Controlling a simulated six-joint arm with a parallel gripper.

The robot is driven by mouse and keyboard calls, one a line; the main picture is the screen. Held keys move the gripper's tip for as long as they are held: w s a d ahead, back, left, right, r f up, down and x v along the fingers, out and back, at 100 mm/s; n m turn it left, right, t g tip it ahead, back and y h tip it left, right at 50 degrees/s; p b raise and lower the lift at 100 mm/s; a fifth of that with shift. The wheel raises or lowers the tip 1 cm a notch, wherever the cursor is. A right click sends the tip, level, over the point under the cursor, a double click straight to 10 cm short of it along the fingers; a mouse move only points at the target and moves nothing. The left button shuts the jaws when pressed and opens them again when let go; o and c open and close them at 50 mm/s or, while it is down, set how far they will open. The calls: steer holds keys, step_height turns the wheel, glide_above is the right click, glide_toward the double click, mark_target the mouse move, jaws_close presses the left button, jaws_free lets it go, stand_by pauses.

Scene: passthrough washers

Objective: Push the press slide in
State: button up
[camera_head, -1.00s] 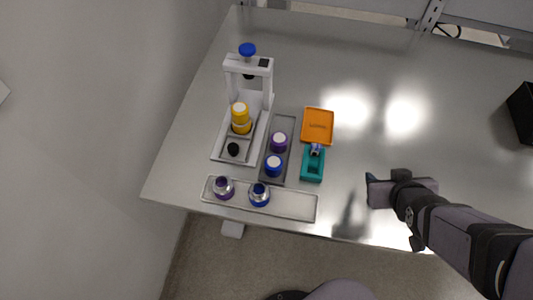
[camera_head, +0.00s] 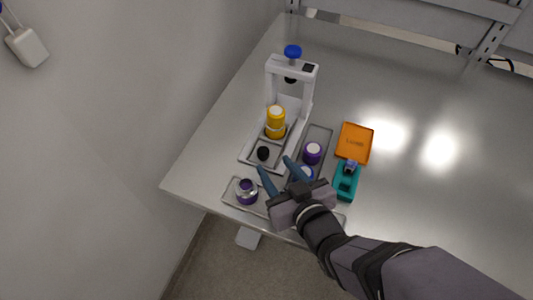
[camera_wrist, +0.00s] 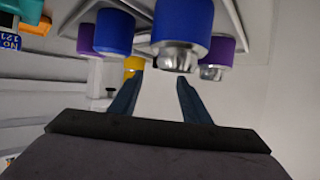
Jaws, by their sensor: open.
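The white press (camera_head: 304,98) stands at the back left of the table, with a blue knob (camera_head: 292,51) on top. Its slide (camera_head: 282,151) lies in the base in front of the upright frame. The slide carries a yellow stacked part (camera_head: 276,119) and a black knob (camera_head: 263,153) at its near end. The yellow part also shows in the wrist view (camera_wrist: 133,66). My gripper (camera_head: 273,164) is open and empty, its fingertips just in front of the black knob, apart from it as far as I can tell. The wrist view does not clearly show the knob.
A grey tray beside the press holds a purple-and-white part (camera_head: 313,151) and a blue one (camera_head: 305,174), close to my fingers. The front tray holds a purple ringed part (camera_head: 246,189). An orange tray (camera_head: 355,142) and a teal holder (camera_head: 347,183) stand right.

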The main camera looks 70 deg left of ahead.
mark_target(264, 152)
steer(key=shift+p+x, duration=0.75)
steer(key=shift+x, duration=2.8)
